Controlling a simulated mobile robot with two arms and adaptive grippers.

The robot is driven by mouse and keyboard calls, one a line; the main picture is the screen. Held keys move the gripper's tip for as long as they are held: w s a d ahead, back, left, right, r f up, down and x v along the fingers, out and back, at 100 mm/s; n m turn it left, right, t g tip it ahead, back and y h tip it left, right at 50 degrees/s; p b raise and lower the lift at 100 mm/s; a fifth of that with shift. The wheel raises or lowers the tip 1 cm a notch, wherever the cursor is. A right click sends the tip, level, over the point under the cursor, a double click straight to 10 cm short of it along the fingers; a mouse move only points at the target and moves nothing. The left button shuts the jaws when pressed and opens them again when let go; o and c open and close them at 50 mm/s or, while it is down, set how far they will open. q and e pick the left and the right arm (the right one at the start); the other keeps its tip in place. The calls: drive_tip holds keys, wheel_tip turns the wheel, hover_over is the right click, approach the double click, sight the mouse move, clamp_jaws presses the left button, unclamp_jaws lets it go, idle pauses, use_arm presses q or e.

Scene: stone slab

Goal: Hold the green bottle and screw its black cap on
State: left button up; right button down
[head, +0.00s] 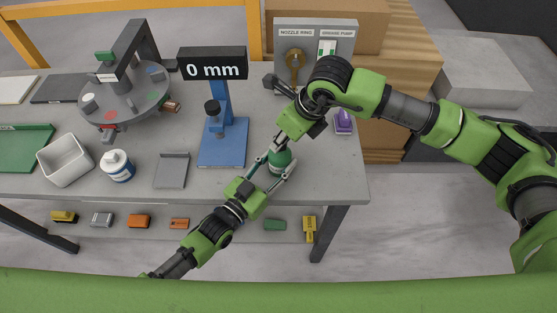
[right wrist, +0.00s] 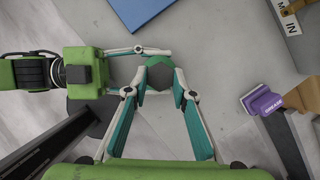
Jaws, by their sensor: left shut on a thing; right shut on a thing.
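The green bottle (head: 279,160) stands at the front edge of the slab, right of the blue stand. My left gripper (head: 277,166) comes from the front left, its fingers shut on the bottle's sides. My right gripper (head: 284,142) reaches down over the bottle's top and hides it in the head view. In the right wrist view, the right gripper's fingers (right wrist: 158,90) close around the dark cap (right wrist: 158,77), with the green bottle (right wrist: 160,62) under it. I cannot tell how far down the cap sits.
A blue stand (head: 222,150) with a "0 mm" display (head: 212,64) is to the left. A white bottle (head: 117,166), white bin (head: 64,160) and round turntable (head: 126,98) lie farther left. A purple-topped item (head: 343,122) and grey panel (head: 314,36) stand to the right and behind.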

idle(0.3)
drive_tip(key=c, duration=1.6)
unclamp_jaws()
drive_tip(key=shift+c, duration=0.2)
drive_tip(key=v, duration=1.2)
drive_tip(key=shift+s, duration=0.15)
